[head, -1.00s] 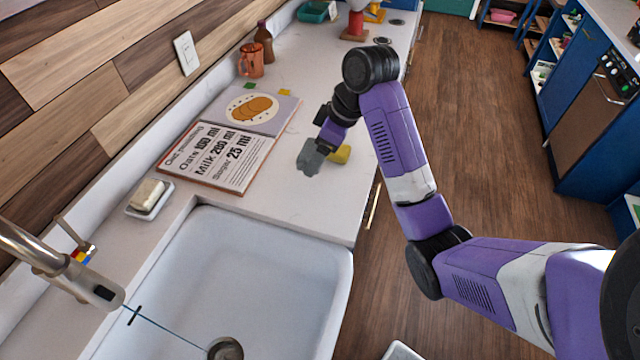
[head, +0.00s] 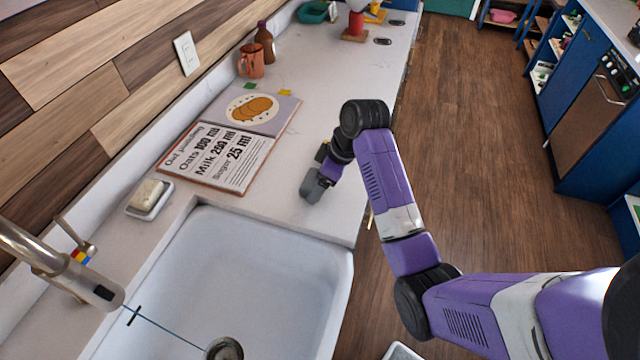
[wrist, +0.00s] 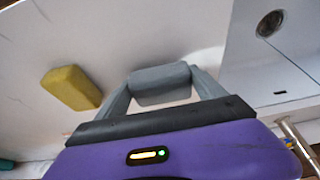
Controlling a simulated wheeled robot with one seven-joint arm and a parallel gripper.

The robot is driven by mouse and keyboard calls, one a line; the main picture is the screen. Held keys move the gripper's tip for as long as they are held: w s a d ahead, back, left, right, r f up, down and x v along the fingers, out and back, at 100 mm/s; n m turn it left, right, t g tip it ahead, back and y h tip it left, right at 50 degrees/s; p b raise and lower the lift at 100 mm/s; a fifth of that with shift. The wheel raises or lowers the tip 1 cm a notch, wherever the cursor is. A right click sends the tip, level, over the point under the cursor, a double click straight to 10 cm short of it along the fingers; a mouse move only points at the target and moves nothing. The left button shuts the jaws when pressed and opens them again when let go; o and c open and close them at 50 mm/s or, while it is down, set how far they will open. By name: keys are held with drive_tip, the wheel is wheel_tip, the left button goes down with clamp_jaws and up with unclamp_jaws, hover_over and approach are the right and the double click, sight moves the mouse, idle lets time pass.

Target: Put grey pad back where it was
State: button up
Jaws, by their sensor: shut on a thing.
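The grey pad (head: 311,186) is above or on the pale counter in front of the recipe board, near the sink's back right corner. My gripper (head: 320,180) is shut on it. In the wrist view the grey pad (wrist: 160,86) sits between both fingers of my gripper (wrist: 161,84). A shadow lies close by the pad on the counter; I cannot tell whether the pad touches the surface. A yellow block (wrist: 72,88) lies on the counter to the left of the pad in the wrist view. In the head view my gripper mostly hides it.
The white sink (head: 250,250) opens in front of the pad, with a faucet (head: 60,272) at left. The recipe board (head: 218,156) lies behind left. A soap dish (head: 150,199), orange mug (head: 251,62) and brown bottle (head: 265,42) stand along the wall.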

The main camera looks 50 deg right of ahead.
drive_tip(key=shift+f, duration=0.75)
drive_tip(key=shift+f, duration=0.15)
drive_tip(key=o, duration=1.2)
drive_tip(key=shift+c, duration=0.2)
drive_tip(key=v, duration=1.2)
drive_tip(key=shift+w+r, duration=0.1)
drive_tip(key=shift+r, duration=0.1)
